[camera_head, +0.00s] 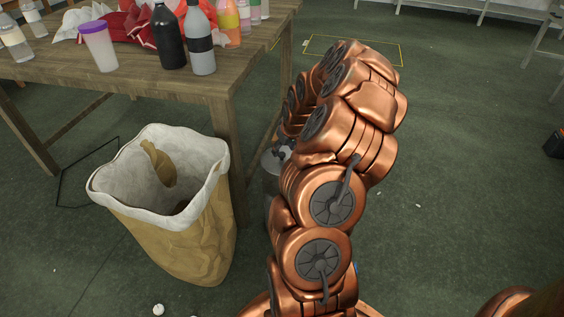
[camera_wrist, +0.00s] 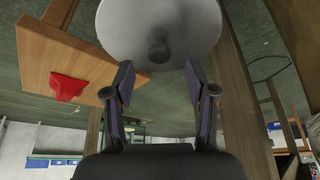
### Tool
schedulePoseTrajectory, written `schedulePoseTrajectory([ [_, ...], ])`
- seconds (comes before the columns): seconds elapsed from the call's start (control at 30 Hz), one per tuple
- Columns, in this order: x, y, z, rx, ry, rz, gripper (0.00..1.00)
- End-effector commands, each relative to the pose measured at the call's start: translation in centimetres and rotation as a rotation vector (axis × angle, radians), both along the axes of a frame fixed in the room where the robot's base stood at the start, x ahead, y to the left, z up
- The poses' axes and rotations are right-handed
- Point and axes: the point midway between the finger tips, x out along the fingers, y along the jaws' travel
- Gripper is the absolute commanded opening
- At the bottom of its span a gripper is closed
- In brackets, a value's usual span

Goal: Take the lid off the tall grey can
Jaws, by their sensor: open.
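The tall grey can (camera_head: 270,187) stands on the floor by the table leg, mostly hidden behind my arm in the head view. Its round grey lid (camera_head: 271,163) is on top. In the wrist view the lid (camera_wrist: 185,20) fills the top middle, with a darker round knob (camera_wrist: 159,52) at its centre. My gripper (camera_wrist: 159,68) is open, its two dark fingers pointing at the lid. The knob appears in line with the gap between the fingertips, with clear space on both sides. I cannot tell how far the tips are from the lid.
A tan bag-like bin (camera_head: 190,235) with a white rolled rim stands left of the can. The wooden table (camera_head: 135,80) holds bottles, a purple-topped cup (camera_head: 100,46) and red cloth (camera_head: 125,28). Green floor at the right is mostly free.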

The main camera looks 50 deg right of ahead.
Motion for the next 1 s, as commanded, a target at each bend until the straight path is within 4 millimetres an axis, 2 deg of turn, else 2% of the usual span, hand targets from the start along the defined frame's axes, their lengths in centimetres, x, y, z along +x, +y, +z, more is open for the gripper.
schedulePoseTrajectory([
  [0.03, 0.2, -0.1, -1.1, 0.003, 0.001, 0.0, 0.56],
  [0.2, 0.9, -0.3, -2.9, 0.002, 0.0, 0.001, 0.56],
  [0.47, 1.1, -0.4, -3.2, 0.002, 0.001, 0.002, 0.56],
  [1.0, 1.1, -0.4, -3.2, 0.002, 0.0, 0.001, 0.04],
])
